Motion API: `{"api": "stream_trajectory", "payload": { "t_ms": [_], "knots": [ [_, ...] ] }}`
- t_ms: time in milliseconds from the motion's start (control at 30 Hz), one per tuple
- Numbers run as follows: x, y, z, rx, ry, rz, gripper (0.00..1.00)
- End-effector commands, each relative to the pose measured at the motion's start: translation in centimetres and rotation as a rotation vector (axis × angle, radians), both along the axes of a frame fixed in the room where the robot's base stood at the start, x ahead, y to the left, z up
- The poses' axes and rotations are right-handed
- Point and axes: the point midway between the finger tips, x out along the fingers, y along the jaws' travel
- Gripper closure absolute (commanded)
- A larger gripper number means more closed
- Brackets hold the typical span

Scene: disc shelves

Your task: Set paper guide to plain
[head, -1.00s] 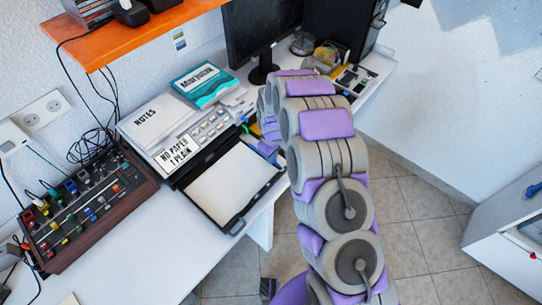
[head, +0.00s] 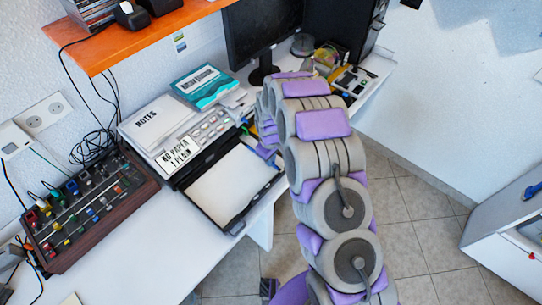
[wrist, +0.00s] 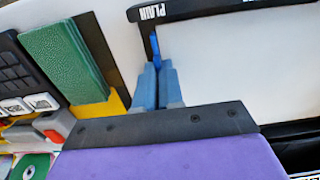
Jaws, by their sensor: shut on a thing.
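The printer's open tray (head: 236,222) holds a white sheet (head: 232,187) in the head view. The printer's display (head: 178,153) reads "NO PAPER" and "? PLAIN". In the wrist view, the two light-blue fingers of my gripper (wrist: 157,75) are close together over the white surface. They are shut on a narrow darker-blue tab, which looks like the paper guide (wrist: 154,48). The tab stands just below a black bar (wrist: 205,12) marked "PLAIN".
Beside the fingers in the wrist view are a green block (wrist: 65,62) and a yellow strip (wrist: 95,110). In the head view, a mixer (head: 82,207) stands left of the printer. A monitor (head: 262,35) stands behind.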

Motion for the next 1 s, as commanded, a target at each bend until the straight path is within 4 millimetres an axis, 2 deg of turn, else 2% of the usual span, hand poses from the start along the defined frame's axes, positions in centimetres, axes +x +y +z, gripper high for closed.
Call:
{"api": "stream_trajectory", "payload": {
  "t_ms": [300,333,600,867,1000],
  "knots": [
    [-0.48,0.18,-0.13,-0.003,0.006,0.000,1.00],
    [-0.48,0.18,-0.13,-0.003,0.006,0.000,0.91],
    [-0.40,0.28,-0.08,-0.002,0.004,0.000,0.67],
    [-0.36,0.33,0.03,-0.002,0.003,0.000,0.67],
    [-0.33,0.36,0.74,-0.002,0.002,0.000,0.67]
  ]
}}
